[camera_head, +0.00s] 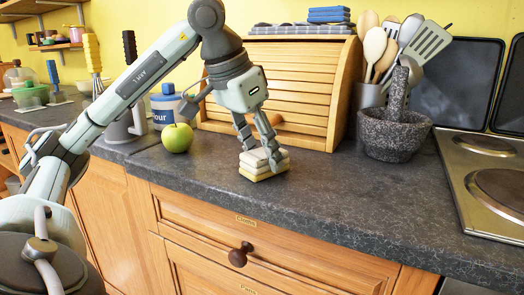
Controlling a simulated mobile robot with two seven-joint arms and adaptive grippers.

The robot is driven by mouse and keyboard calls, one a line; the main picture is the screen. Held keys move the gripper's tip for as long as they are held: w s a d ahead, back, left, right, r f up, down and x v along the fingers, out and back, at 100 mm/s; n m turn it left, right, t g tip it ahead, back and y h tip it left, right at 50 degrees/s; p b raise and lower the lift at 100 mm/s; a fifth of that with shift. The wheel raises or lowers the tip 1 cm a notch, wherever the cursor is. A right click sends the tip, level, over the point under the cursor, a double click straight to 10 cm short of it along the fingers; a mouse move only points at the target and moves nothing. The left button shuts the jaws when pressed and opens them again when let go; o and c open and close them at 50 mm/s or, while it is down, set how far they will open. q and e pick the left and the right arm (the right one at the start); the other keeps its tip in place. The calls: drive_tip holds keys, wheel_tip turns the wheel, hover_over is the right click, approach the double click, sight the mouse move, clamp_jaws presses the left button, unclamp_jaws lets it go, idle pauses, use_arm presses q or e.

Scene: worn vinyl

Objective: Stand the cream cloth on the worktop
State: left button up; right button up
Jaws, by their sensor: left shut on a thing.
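The cream cloth (262,158) is a small folded block with several pale layers and a yellower lowest layer. It is at the dark speckled worktop (330,200), in front of the roll-top bread bin. My left gripper (262,150) comes down from above and is shut on the cream cloth, with its fingers at the cloth's upper part. The cloth looks level and low over the worktop; I cannot tell whether its underside touches. My right gripper is out of view.
A green apple (178,138) and a blue-lidded flour tin (165,108) stand left of the cloth. The wooden bread bin (290,85) is behind it. A stone mortar (392,138) and a hob (490,175) are at the right. The worktop between cloth and hob is clear.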

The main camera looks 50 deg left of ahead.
use_arm(q)
drive_tip(key=o, duration=1.5)
drive_tip(key=shift+o, duration=0.2)
drive_tip(key=shift+p+v, duration=2.3)
drive_tip(key=shift+v, duration=1.7)
drive_tip(key=shift+r, duration=0.1)
